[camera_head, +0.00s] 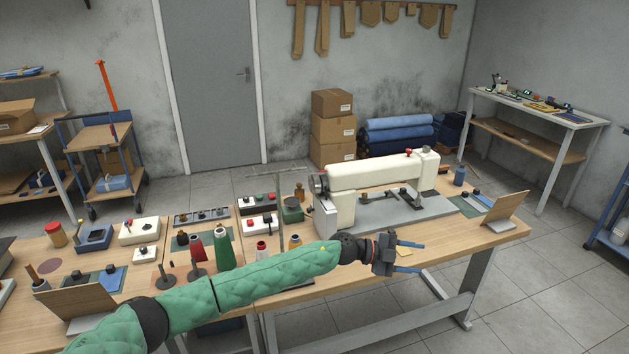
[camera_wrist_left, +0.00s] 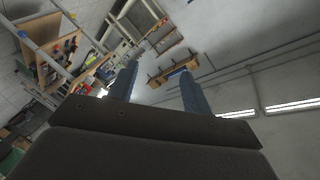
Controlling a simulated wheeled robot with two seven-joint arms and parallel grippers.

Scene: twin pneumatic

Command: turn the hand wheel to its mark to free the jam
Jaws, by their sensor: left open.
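A cream sewing machine (camera_head: 375,175) stands on a grey base plate on the wooden table. Its hand wheel (camera_head: 321,185) is the dark, round part at the machine's left end, with a small red piece near its top. Any mark on the wheel is too small to make out. My left gripper (camera_head: 415,257) is at the end of the green padded arm, in front of the machine and over the table's front edge. Its two blue fingers are apart and empty, pointing right, away from the wheel. They also show apart in the left wrist view (camera_wrist_left: 158,88). My right gripper is not in view.
Thread cones (camera_head: 222,248), small switch boxes (camera_head: 139,231) and a thin upright stand (camera_head: 279,205) crowd the table left of the machine. A tilted wooden board (camera_head: 507,211) stands at the right end. Floor is free in front of the table at right.

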